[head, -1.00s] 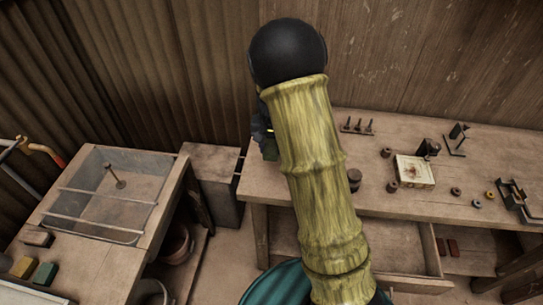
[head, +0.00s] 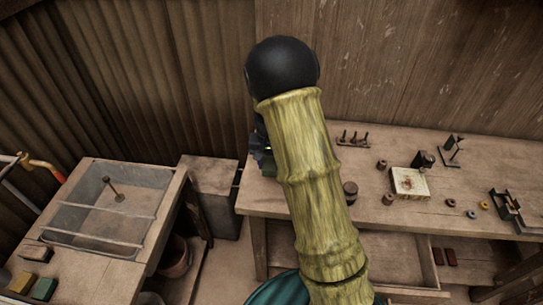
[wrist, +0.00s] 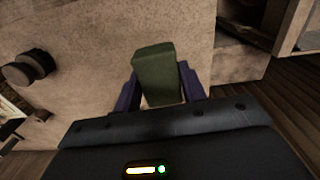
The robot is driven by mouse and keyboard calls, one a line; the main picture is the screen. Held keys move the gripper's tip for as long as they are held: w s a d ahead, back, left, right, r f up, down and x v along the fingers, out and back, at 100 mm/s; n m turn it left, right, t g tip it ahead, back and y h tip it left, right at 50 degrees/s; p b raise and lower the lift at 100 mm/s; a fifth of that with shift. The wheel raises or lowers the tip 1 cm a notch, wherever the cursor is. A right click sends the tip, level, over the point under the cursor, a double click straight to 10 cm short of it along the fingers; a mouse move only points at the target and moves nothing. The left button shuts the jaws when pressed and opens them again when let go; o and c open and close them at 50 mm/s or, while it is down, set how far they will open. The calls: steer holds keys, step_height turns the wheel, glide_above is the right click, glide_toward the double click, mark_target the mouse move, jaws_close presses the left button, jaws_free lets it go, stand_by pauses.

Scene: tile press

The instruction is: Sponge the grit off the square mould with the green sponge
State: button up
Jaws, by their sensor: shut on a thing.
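My gripper (wrist: 158,82) is shut on a dark green block, the green sponge (wrist: 155,70), seen upright between the two fingers in the wrist view. The tabletop shows beyond it; I cannot tell whether they touch. In the head view my arm hides most of the gripper, which is over the left end of the long bench. The square mould (head: 408,183) is a pale square with brown grit on its face. It lies on the bench well to the right of my gripper.
Near the mould on the bench (head: 300,205) stand a dark block (head: 423,160), small dark cylinders (head: 388,198) and a pegged rack (head: 353,139).

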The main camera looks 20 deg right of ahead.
steer(key=s+n+p, duration=0.1)
steer(key=p, duration=0.2)
steer(key=shift+d+f+p, duration=0.1)
steer(key=shift+d+p, duration=0.05)
steer(key=shift+p, duration=0.15)
steer(key=s+f+n+p, duration=0.1)
steer(key=s+p, duration=0.1)
steer(key=p, duration=0.2)
steer(key=s+f+n+p, duration=0.1)
steer(key=p, duration=0.3)
steer(key=shift+s+f+n, duration=0.35)
steer(key=shift+f+n, duration=0.05)
steer(key=shift+a+f, duration=0.2)
